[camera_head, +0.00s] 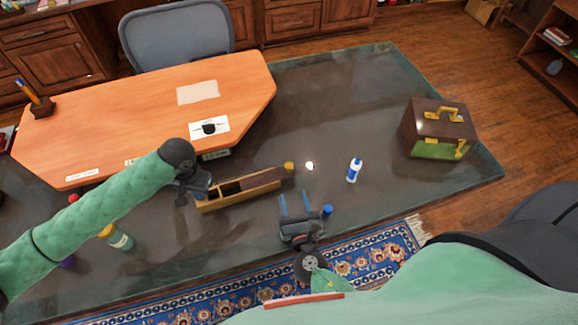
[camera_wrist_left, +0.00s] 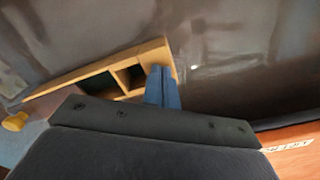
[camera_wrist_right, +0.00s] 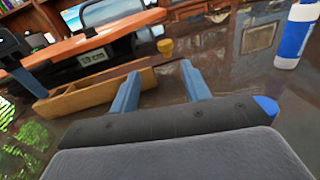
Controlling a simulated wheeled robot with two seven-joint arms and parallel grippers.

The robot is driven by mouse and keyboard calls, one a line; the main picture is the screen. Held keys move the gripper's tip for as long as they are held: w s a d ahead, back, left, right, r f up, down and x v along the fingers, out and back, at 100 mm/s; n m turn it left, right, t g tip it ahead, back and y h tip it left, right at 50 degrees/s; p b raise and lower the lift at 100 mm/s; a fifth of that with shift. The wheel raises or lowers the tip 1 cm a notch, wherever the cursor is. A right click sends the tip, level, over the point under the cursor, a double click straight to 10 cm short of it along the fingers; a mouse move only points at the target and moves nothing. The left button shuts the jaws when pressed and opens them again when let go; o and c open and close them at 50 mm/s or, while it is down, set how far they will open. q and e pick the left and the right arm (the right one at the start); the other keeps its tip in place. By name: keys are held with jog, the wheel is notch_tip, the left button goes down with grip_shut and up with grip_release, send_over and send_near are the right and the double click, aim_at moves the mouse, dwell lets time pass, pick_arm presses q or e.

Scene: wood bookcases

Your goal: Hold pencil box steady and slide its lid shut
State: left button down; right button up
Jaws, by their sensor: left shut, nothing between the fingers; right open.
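The pencil box (camera_head: 238,199), light wood, lies on the dark glass-topped table. Its dark brown lid (camera_head: 266,179) with a yellow knob (camera_head: 289,167) covers the right part; the left part is open, showing compartments in the left wrist view (camera_wrist_left: 128,78). My left gripper (camera_head: 194,194) is at the box's left end; its blue fingers (camera_wrist_left: 162,88) are together at that end wall with nothing between them. Whether they touch it is unclear. My right gripper (camera_head: 296,205) is open and empty, in front of the box's knob end. The knob shows beyond its fingers in the right wrist view (camera_wrist_right: 165,47).
A blue-and-white bottle (camera_head: 354,170) and a small white item (camera_head: 310,166) stand right of the box. A brown case (camera_head: 438,130) is farther right. An orange desk (camera_head: 150,115) is behind. A green bottle (camera_head: 118,238) is near my left arm.

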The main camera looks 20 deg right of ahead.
aim_at(289, 171)
jog(key=shift+w+d+f+h, duration=0.1)
jog(key=shift+w+d+h, duration=0.15)
jog(key=shift+h, duration=0.25)
jog(key=shift+w, duration=0.3)
jog(key=w, duration=0.3)
jog(key=w+d, duration=0.1)
jog(key=w, duration=0.7)
jog(key=shift+d, duration=0.4)
jog(key=shift+c, duration=0.2)
grip_shut()
jog(key=shift+a, duration=0.15)
